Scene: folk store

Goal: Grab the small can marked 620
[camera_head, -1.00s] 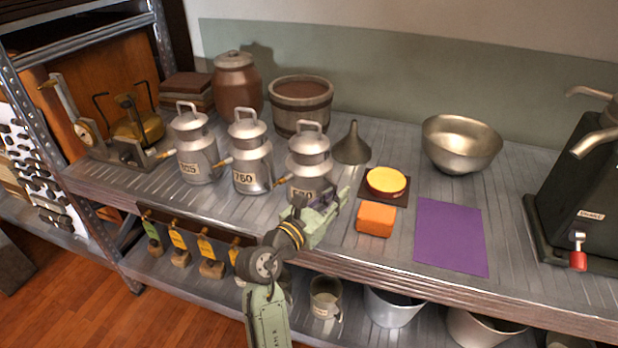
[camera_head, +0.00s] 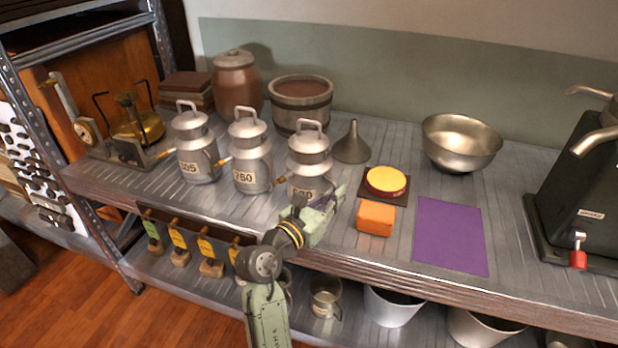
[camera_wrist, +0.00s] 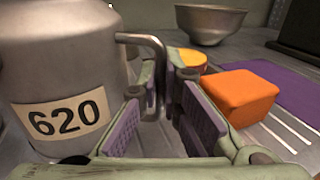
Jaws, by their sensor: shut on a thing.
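The small can marked 620 (camera_head: 308,158) is grey metal with a top handle. It stands upright on the shelf top, rightmost of three similar cans. Its label (camera_wrist: 63,119) reads 620 in the wrist view. A bent metal side handle (camera_wrist: 153,48) comes off the can and runs down between my fingers. My gripper (camera_head: 332,200) is at the can's front right. In the wrist view my gripper (camera_wrist: 163,115) is shut on this side handle, with purple pads on both sides. The handle's lower end is hidden.
Cans marked 760 (camera_head: 249,155) and 505 (camera_head: 195,150) stand to the left. A funnel (camera_head: 352,145) is behind right. An orange block (camera_head: 376,219), a yellow round piece (camera_head: 386,180) and a purple sheet (camera_head: 450,235) lie right. A bowl (camera_head: 460,143) is farther back.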

